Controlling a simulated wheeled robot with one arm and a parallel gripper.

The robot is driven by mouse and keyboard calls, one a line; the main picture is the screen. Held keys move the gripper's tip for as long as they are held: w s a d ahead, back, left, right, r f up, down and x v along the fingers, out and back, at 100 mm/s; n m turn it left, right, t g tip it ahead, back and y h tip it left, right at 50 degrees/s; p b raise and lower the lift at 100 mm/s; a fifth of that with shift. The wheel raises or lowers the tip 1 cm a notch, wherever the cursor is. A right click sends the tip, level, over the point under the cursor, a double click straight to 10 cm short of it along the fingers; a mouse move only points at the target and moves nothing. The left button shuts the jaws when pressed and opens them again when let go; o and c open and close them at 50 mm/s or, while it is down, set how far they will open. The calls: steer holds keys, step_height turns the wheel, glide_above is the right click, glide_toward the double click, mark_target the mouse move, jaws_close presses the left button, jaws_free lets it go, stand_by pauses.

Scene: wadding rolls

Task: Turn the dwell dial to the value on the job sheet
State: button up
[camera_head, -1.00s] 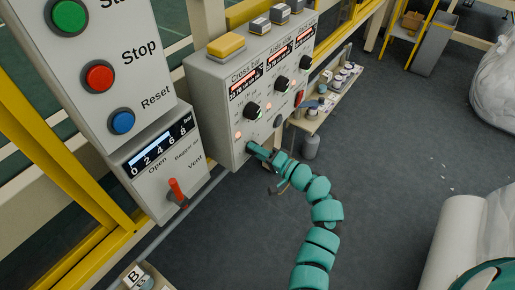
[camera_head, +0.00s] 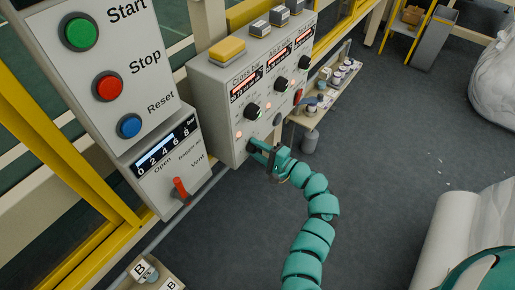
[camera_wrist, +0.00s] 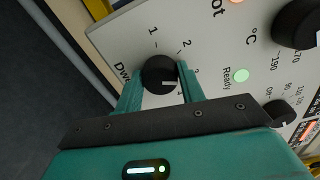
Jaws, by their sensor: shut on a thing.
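The dwell dial (camera_wrist: 160,72) is a round black knob on the grey control panel (camera_wrist: 205,30). Its label is partly covered, with "Dw" showing, and the numbers 1, 2 and 3 stand around it. A white mark shows on the knob's lower right; I cannot tell exactly which number it points at. My gripper (camera_wrist: 161,77) is shut on the dial, one teal finger on each side. In the head view my gripper (camera_head: 261,152) is at the panel's lower edge and mostly hides the dial. I cannot make out a job sheet.
Other black knobs (camera_head: 252,111) and lit displays are on the same panel, close to my gripper. A box with Start, Stop and Reset buttons (camera_head: 107,86) and a red vent lever (camera_head: 180,187) stand to the left. Dark floor (camera_head: 390,150) is clear to the right.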

steer(key=o, duration=1)
steer(key=shift+c, duration=0.2)
steer(key=shift+d, duration=0.15)
steer(key=b+v, duration=0.1)
steer(key=v, duration=1.6)
steer(key=shift+s, duration=0.1)
